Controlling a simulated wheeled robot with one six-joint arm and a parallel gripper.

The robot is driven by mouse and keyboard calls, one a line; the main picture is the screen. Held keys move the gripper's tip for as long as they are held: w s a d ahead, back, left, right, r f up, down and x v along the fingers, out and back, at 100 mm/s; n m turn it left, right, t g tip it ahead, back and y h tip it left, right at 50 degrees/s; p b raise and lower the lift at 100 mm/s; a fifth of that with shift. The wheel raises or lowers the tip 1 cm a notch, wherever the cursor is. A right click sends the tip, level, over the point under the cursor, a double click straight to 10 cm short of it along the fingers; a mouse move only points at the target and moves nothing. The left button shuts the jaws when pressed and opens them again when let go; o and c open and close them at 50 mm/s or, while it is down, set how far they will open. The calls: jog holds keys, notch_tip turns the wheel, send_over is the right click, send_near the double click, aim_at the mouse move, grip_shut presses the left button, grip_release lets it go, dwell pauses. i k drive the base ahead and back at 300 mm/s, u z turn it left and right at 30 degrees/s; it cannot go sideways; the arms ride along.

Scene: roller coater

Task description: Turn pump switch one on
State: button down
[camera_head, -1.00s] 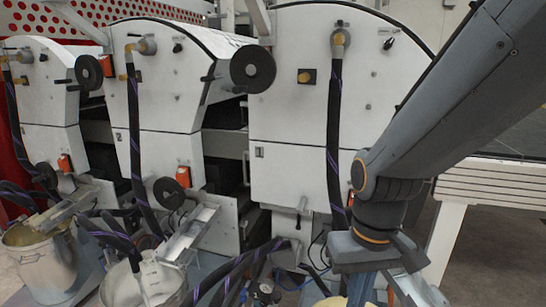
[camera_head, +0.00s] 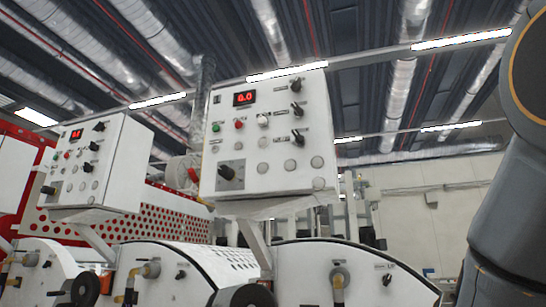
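A white control box (camera_head: 262,178) stands high in the middle of the head view, tilted, above the coater unit on the right. It has a red-lit display (camera_head: 245,98), a green button (camera_head: 216,127), a red button (camera_head: 238,124) and a pale knob (camera_head: 263,119). Black rotary switches run down its right side: a top one (camera_head: 297,86), a middle one (camera_head: 297,107) and a lower one (camera_head: 297,137). A larger black knob (camera_head: 227,172) sits lower left. The labels are too small to read, so I cannot tell which is the pump switch. My gripper is out of view.
My arm fills the right edge. A second control box (camera_head: 92,165) with a lit display stands at the left. Rounded white coater housings (camera_head: 310,262) run along the bottom, with a red perforated guard (camera_head: 160,222) behind. Ducts and lights line the ceiling.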

aim_at(299, 139)
jog(key=k, duration=0.5)
jog(key=z, duration=2)
jog(key=k, duration=0.8)
jog(key=u, duration=1)
jog(key=i, duration=0.5)
jog(key=z, duration=0.05)
